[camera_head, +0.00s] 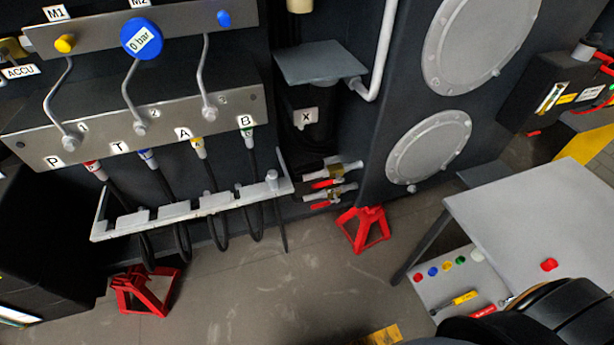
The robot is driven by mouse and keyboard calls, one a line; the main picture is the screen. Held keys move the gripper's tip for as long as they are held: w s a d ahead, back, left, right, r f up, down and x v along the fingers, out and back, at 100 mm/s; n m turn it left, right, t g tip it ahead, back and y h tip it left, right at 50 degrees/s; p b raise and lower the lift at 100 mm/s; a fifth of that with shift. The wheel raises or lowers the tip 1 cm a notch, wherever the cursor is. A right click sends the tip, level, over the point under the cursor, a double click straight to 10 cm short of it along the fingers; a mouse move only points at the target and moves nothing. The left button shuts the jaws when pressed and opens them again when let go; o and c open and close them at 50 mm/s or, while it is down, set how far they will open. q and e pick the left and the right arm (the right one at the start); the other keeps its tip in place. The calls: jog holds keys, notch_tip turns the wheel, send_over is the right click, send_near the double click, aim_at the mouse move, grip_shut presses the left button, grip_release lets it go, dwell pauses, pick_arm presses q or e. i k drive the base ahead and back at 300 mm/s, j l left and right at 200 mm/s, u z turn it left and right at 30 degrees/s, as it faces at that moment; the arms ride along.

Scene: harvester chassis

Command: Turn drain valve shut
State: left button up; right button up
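Two small valves with red handles sit low on the dark chassis, one above the other: an upper valve (333,165) and a lower valve (337,190). Both have pale metal bodies with a yellowish middle, and their red handles lie roughly along the bodies. I see no readable label that tells which one is the drain valve, and their exact handle positions are too small to tell. Neither gripper is seen at the valves. A dark rounded part at the bottom right seems to be mine, but no gripper fingers show.
A manifold (140,120) with hoses and a white rack (190,208) stand left of the valves. Red stands (364,228) and (146,290) are on the floor. A grey table (530,220) with a red piece (548,265) stands right. Floor between is clear.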

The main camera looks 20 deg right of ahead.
aim_at(328, 202)
jog(key=i+j+z, duration=0.2)
jog(key=z, duration=0.2)
jog(key=i+j+z, duration=0.2)
jog(key=j+z, duration=0.2)
jog(key=z, duration=0.85)
